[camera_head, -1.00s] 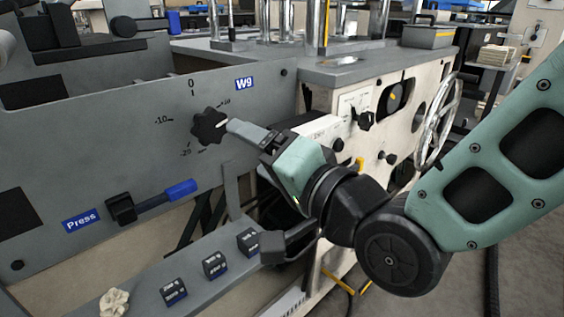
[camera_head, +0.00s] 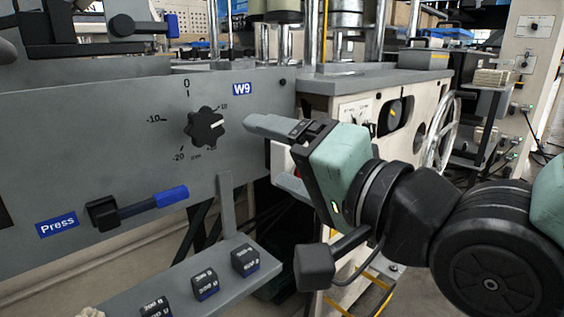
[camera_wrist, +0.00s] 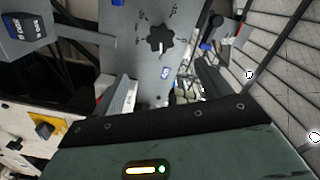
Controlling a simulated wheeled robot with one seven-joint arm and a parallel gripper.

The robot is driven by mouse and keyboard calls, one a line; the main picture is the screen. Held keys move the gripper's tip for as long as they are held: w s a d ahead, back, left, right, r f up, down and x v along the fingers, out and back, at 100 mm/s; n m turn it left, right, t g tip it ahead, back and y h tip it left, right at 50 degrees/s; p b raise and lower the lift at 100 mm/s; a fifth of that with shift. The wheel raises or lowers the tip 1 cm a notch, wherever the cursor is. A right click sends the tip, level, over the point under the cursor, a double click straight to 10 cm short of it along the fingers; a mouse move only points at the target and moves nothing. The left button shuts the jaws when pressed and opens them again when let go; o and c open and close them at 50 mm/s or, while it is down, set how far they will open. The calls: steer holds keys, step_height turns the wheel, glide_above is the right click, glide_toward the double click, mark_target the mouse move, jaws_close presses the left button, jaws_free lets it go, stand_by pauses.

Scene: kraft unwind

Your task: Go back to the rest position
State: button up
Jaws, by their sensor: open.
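My gripper (camera_head: 279,157) is open and empty, to the right of the grey W9 panel (camera_head: 60,160) and apart from it. Its two grey fingers point left in the head view, one above the other. The black star-shaped dial knob (camera_head: 205,128) is on the panel, left of the upper finger, with a visible gap between them. Its white mark points right, a little below the +10 print. The knob also shows in the wrist view (camera_wrist: 160,40), beyond the open fingers. No marked rest position shows in these frames.
A blue-ended lever (camera_head: 140,207) sits below the knob beside the Press label. Several black labelled blocks (camera_head: 205,285) stand on a grey shelf in front. The cream machine side (camera_head: 385,110) with its handwheel (camera_head: 442,135) is behind my arm. Floor shows at the right.

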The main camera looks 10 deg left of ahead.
steer(key=s+d+f+n+g+h, duration=0.1)
steer(key=d+f+n+g+h, duration=0.25)
steer(key=f, duration=0.35)
steer(key=s+d+f+n+g+h, duration=0.1)
steer(key=d+f+n+g+h, duration=0.2)
steer(key=f, duration=0.4)
steer(key=s+d+f+n+g+h, duration=0.45)
steer(key=s+d+f+h, duration=0.2)
steer(key=s+d, duration=0.4)
step_height(320, 180, up, 34)
steer(key=w+p, duration=0.1)
steer(key=p, duration=3.2)
steer(key=shift+w+d+f+m+g+p, duration=0.15)
steer(key=shift+w+d+m+g+p, duration=0.15)
steer(key=shift+d+m, duration=0.1)
